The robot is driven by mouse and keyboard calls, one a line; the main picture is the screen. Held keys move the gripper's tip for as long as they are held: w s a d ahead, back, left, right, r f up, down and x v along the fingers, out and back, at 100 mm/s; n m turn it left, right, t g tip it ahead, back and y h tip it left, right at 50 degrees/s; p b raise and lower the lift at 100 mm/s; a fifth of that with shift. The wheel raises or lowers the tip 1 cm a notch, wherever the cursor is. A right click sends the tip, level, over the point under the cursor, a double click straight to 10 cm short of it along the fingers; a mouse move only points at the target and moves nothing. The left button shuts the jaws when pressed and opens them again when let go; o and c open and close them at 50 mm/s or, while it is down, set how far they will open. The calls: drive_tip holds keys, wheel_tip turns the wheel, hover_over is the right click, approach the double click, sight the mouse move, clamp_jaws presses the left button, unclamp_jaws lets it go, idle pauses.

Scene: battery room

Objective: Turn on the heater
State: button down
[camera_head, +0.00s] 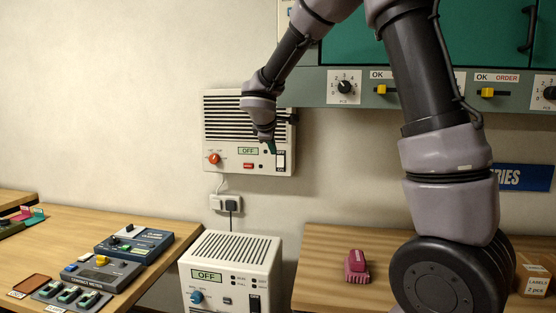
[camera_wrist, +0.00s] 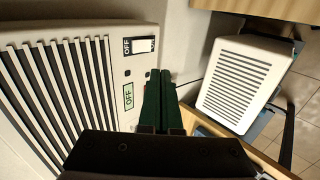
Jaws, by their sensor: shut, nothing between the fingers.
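A white wall unit (camera_head: 285,103) with a slatted grille, a red knob (camera_head: 214,158), a red button (camera_head: 249,166) and a display (camera_head: 248,151) reading OFF hangs on the wall. I take it as the heater. A black-and-white rocker switch (camera_head: 281,161) is at its lower right; in the wrist view the switch (camera_wrist: 142,45) has an OFF label beside it. My gripper (camera_head: 273,150) is in front of the unit's lower right, close to the switch. In the wrist view its dark green fingers (camera_wrist: 158,72) are together and empty, apart from the switch in the picture. Contact cannot be told.
A second white unit (camera_head: 238,248) with a blue knob (camera_head: 196,296), an OFF display and a dark switch stands below, between two wooden tables. The left table (camera_head: 176,250) holds several devices. A red object (camera_head: 356,266) is on the right table (camera_head: 318,260). A cabinet (camera_head: 320,90) is above right.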

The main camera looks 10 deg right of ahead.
approach(281, 165)
wheel_tip(281, 165, down, 4)
drive_tip(key=shift+w+d+f, duration=0.1)
drive_tip(key=shift+w+d, duration=0.1)
drive_tip(key=shift+w, duration=0.5)
drive_tip(key=shift+w+d+f, duration=0.1)
drive_tip(key=shift+w+d, duration=0.1)
drive_tip(key=shift+w, duration=0.5)
drive_tip(key=shift+w+d, duration=0.2)
drive_tip(key=shift+w, duration=0.55)
drive_tip(key=shift+w+d+f, duration=0.1)
drive_tip(key=shift+w, duration=0.05)
